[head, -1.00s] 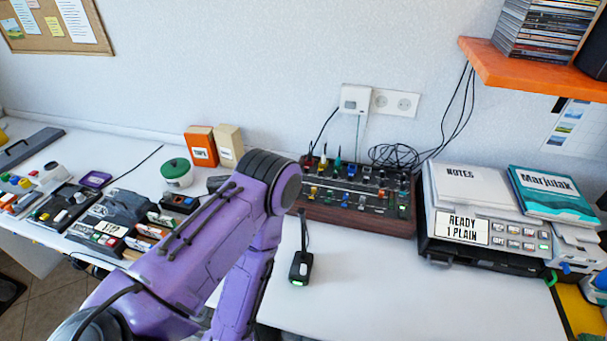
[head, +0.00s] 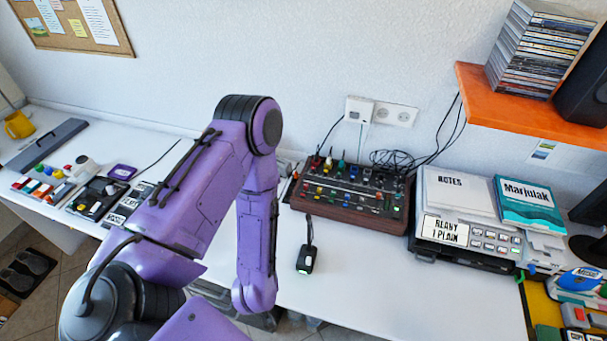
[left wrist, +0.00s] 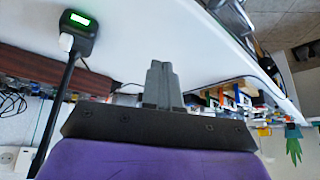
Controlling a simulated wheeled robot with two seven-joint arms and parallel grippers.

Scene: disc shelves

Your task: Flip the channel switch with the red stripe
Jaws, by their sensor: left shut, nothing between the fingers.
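The mixer-like panel (head: 347,213) with a brown wooden front stands against the wall in the head view. It bears several small coloured knobs and switches, some red, yellow, blue and green. They are too small to tell which one has a red stripe. My left arm rises left of the panel in the head view, and its gripper is out of sight there. In the left wrist view my left gripper (left wrist: 160,82) is shut and empty, apart from any switch. A brown edge, likely the panel's (left wrist: 60,72), shows behind it. My right gripper is not in view.
A small black device (head: 306,259) with a green light and a cable lies before the panel. A grey machine (head: 470,237) stands to its right. An orange shelf (head: 530,108) juts out above right. Other switch boxes (head: 98,200) are on the left.

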